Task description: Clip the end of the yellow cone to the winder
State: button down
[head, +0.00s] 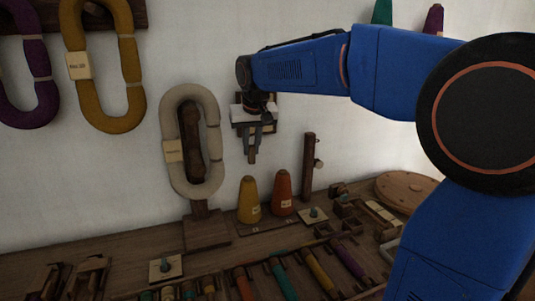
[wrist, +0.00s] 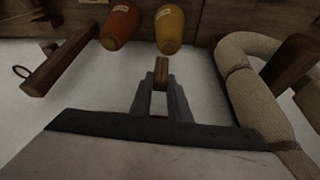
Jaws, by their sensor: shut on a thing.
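The yellow cone (head: 249,201) stands on the bench below my gripper, left of the orange cone (head: 282,193). Both also show in the wrist view, the yellow cone (wrist: 169,30) just beyond my fingertips. My gripper (head: 254,142) is shut on a small brown wooden piece (wrist: 161,68) and holds it in the air, apart from the cones. I see no thread from the yellow cone. An upright wooden post (head: 308,168) with small fittings stands right of the cones; I cannot tell whether it is the winder. The post (wrist: 55,65) also shows in the wrist view, with a ring.
A cream skein (head: 213,140) hangs on a wooden stand left of my gripper, close to it in the wrist view. Yellow and purple skeins hang further left. Coloured bobbins (head: 283,279) lie along the bench front. A round wooden disc (head: 405,187) lies at right.

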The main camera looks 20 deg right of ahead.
jog(key=shift+n, duration=0.5)
jog(key=shift+w+a+f, duration=0.1)
jog(key=shift+a+f, duration=0.1)
jog(key=shift+f, duration=0.5)
jog(key=shift+w+a+f, duration=0.15)
jog(key=shift+a+f, duration=0.1)
jog(key=shift+f, duration=0.5)
jog(key=shift+w+a+f, duration=0.1)
jog(key=shift+a+f, duration=0.1)
jog(key=shift+f, duration=0.5)
jog(key=shift+r, duration=2.5)
